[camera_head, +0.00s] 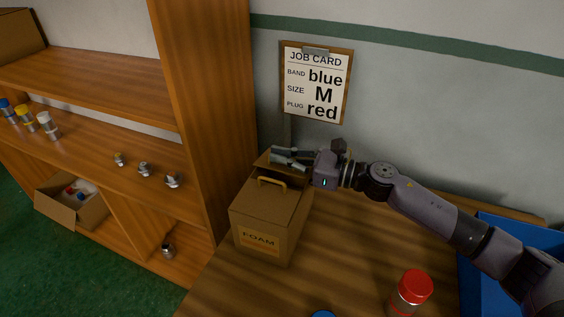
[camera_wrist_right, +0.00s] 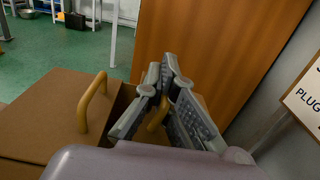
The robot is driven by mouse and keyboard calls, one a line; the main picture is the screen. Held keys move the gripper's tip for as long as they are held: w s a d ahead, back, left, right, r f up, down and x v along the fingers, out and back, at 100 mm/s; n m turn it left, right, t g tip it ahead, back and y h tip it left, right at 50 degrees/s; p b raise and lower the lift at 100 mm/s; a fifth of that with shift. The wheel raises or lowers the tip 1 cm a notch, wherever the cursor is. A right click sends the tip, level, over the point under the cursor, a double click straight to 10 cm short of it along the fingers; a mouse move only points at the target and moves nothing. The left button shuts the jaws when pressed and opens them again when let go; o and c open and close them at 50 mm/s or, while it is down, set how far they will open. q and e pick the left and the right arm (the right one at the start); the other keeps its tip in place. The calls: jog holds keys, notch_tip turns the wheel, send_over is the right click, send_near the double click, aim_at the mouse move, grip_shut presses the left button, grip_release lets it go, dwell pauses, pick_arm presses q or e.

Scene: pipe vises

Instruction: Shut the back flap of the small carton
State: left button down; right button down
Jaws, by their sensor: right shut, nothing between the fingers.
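The small carton (camera_head: 258,217), marked FOAM, stands on the wooden table beside the tall shelf's side panel. Its near top flap lies flat, with a yellow handle (camera_head: 272,183); this flap and handle (camera_wrist_right: 93,101) also show in the right wrist view. The back flap (camera_head: 264,160) shows behind it, raised and partly hidden by my right gripper. My right gripper (camera_head: 274,156) is shut and empty at the back flap, fingers pointing left. In the wrist view a second yellow handle (camera_wrist_right: 158,117) shows partly behind the fingers (camera_wrist_right: 166,62); contact cannot be told. My left gripper is out of view.
A red-capped jar (camera_head: 412,290) and a blue tray (camera_head: 482,278) are on the table to the right. The shelf's side panel (camera_head: 205,110) rises left of the carton. A job card (camera_head: 316,84) hangs on the wall behind.

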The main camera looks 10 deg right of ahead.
jog(key=shift+s+f+n+b, duration=0.15)
jog(key=shift+f+n+b, duration=0.95)
jog(key=shift+b, duration=0.6)
jog(key=c, duration=2.3)
grip_release()
jog(key=shift+r, duration=0.2)
jog(key=o, duration=0.5)
jog(key=shift+s, duration=0.1)
jog(key=shift+o, duration=0.2)
jog(key=shift+w+f, duration=0.1)
jog(key=shift+w, duration=0.1)
jog(key=shift+s+d, duration=0.15)
jog(key=shift+s, duration=0.1)
jog(key=v, duration=1.1)
jog(key=shift+d, duration=0.35)
